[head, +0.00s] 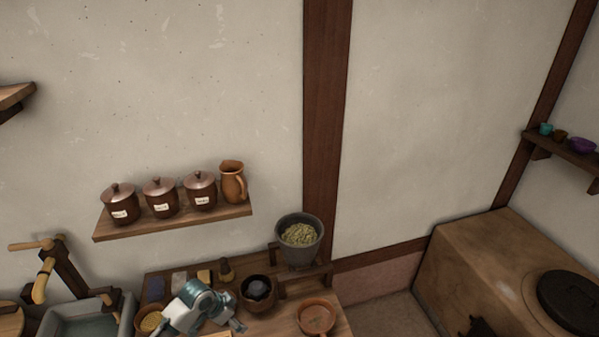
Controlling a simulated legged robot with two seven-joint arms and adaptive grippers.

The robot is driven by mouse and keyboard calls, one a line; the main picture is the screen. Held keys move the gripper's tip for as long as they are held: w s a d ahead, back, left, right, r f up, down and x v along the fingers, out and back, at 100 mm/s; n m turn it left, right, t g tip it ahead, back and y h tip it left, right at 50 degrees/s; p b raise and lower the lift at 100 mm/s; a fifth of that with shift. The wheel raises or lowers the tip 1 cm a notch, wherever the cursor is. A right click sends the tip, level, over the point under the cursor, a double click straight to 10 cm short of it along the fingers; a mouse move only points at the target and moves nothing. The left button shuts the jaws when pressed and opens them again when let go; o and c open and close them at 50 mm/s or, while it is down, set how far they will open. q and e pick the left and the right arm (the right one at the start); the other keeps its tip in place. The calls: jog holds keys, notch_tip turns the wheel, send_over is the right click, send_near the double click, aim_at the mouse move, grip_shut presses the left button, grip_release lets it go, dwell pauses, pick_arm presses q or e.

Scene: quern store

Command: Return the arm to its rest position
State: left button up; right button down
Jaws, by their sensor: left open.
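My left gripper (238,325) shows at the bottom of the head view, at the end of a white and teal arm. It is over the wooden table (345,325), and its jaws are open. I see nothing held between its fingers. A dark bowl (246,303) with a dark round thing in it is just beyond and to the right of it. A bowl of yellowish grains (150,320) is on its left. My right gripper is not in view.
A grey pot of green leaves (299,236) stands on a small raised stand at the table's back right. A shallow clay bowl (317,317) is at the right. A wall shelf (175,226) holds lidded jars and a jug. A stove (500,270) stands far right.

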pick_arm(q)
jog(key=s+d+f+n, duration=0.1)
jog(key=s+d+f, duration=0.25)
jog(key=s, duration=0.35)
jog(key=s+d+f+n, duration=0.1)
jog(key=s+d+f, duration=0.1)
jog(key=s+f, duration=0.45)
jog(key=s+a+n+y, duration=0.2)
jog(key=s+a+n, duration=0.15)
jog(key=s, duration=0.45)
jog(key=s+a+n+y, duration=0.1)
jog(key=s+a+n, duration=0.25)
jog(key=s, duration=0.55)
notch_tip(320, 180, down, 24)
jog(key=s+a+f+g, duration=0.1)
jog(key=s+f, duration=0.8)
jog(key=s+a+f+m, duration=0.1)
jog(key=s+a+f, duration=0.1)
jog(key=s+f, duration=0.7)
jog(key=shift+s+a+g+y, duration=0.3)
jog(key=shift+s+g, duration=0.1)
jog(key=shift+s, duration=0.2)
